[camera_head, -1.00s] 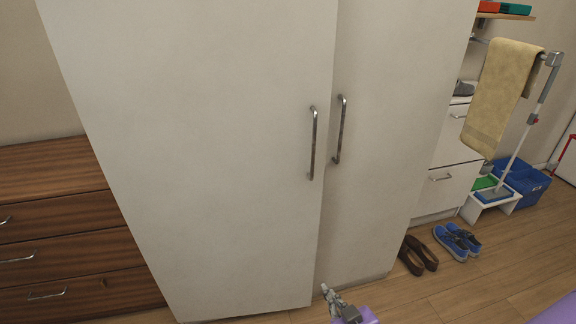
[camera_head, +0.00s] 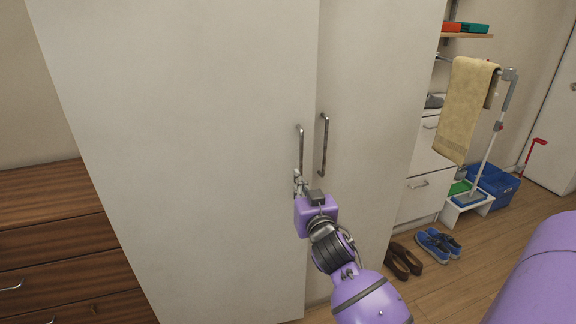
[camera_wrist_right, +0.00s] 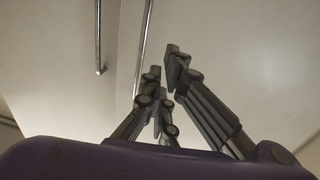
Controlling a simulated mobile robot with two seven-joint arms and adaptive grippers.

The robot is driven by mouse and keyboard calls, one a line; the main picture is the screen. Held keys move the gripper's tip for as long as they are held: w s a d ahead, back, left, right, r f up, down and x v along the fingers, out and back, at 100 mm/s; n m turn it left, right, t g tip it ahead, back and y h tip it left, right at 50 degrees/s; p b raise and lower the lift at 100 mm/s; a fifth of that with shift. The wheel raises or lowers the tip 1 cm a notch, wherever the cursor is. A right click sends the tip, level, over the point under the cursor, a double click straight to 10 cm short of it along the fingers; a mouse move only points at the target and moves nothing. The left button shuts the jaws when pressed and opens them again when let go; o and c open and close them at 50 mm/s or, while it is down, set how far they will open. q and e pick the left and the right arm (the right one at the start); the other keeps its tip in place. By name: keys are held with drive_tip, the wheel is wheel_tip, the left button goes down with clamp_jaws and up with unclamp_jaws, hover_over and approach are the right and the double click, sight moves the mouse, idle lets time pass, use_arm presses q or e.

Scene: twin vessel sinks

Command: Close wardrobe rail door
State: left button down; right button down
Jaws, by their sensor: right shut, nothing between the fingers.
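The white wardrobe has a left door (camera_head: 190,150) and a right door (camera_head: 370,120), each with an upright metal bar handle. The left door's inner edge stands slightly forward of the right door, so it looks a little ajar. My right gripper (camera_head: 298,180) is in front of the doors, at the lower end of the left door's handle (camera_head: 300,150) and left of the right door's handle (camera_head: 323,147). In the right wrist view its fingers (camera_wrist_right: 165,72) are shut and empty, with both handles beyond them. I cannot tell whether they touch the door. My left gripper is out of view.
A brown wooden drawer unit (camera_head: 55,250) stands at the left. At the right are white drawers (camera_head: 428,190), a yellow towel (camera_head: 466,110), a mop, a blue crate (camera_head: 497,186) and shoes (camera_head: 440,243) on the floor.

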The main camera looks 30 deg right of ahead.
sight(287, 159)
drive_tip(key=x, duration=1)
drive_tip(key=shift+w, duration=0.45)
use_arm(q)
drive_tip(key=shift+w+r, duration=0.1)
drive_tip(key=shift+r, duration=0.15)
